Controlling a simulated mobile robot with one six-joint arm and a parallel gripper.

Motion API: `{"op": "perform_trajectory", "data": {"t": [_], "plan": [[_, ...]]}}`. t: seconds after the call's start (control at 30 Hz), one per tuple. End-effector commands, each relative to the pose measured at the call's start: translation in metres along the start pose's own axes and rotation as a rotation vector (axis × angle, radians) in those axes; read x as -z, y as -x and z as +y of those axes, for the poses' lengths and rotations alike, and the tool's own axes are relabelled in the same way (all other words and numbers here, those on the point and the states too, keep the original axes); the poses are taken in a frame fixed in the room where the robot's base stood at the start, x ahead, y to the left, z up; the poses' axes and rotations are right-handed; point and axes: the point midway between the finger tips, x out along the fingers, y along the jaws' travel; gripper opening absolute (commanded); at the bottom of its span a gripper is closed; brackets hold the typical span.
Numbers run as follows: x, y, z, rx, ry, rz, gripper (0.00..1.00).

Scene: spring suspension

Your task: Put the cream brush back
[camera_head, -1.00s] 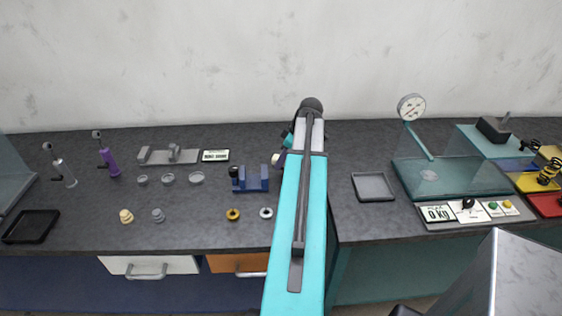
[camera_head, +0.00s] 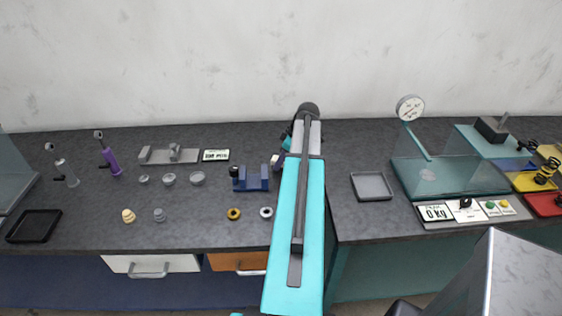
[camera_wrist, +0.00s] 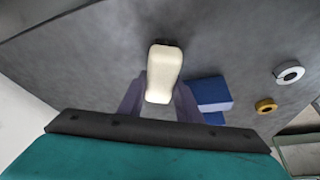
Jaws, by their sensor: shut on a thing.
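The cream brush (camera_wrist: 163,72) is between the fingers of my gripper (camera_wrist: 160,98) in the wrist view. It shows as a pale, rounded block with a dark end at its top. The gripper is shut on it, over the dark grey worktop. In the head view my own arm hides most of the gripper. Only a small pale and purple part shows at the arm's left side, right of the blue vise-like block, and I cannot tell the brush's height above the worktop.
The blue block (camera_head: 250,178) stands close by on the left; it also shows in the wrist view (camera_wrist: 211,93). A gold ring (camera_head: 234,214) and a white ring (camera_head: 266,212) lie in front of it. A grey tray (camera_head: 372,186) lies right of my arm. The worktop behind the block is fairly clear.

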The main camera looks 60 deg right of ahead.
Motion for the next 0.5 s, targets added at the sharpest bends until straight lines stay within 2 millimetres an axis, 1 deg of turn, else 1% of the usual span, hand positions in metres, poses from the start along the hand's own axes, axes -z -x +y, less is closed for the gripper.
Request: {"op": "perform_trajectory", "data": {"t": [0.2,0.5], "plan": [[-0.0042,-0.0107,0.0000,0.000,0.000,0.000,0.10],[-0.0047,-0.0122,0.0000,0.000,0.001,0.000,0.10]]}}
